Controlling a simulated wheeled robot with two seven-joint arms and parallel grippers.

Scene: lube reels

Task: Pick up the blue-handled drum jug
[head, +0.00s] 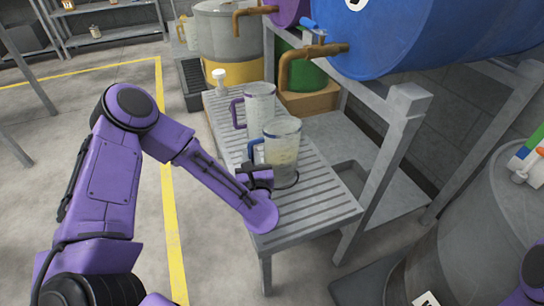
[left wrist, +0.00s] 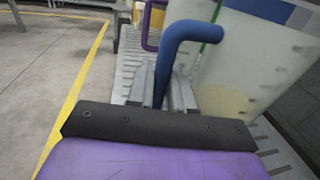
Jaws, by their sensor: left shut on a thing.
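The blue-handled drum jug (head: 284,146) is a clear jug with a blue rim band, upright on the slatted grey bench in the head view. Its blue handle (left wrist: 167,75) shows large in the left wrist view, with the jug's clear wall (left wrist: 245,70) to the right. My left gripper (head: 260,170) is at the handle side of the jug. In the left wrist view its two fingers (left wrist: 163,90) stand on either side of the handle's vertical bar, shut on it. My right gripper is not in view; only a bit of purple arm shows at the lower right.
A purple-handled jug (head: 260,105) stands just behind on the slatted bench (head: 215,120). A white-capped bottle (head: 220,80) is farther back. A blue drum (head: 440,35) with a brown tap (head: 325,50) overhangs behind the jug. A grey frame post (head: 390,140) rises to the right.

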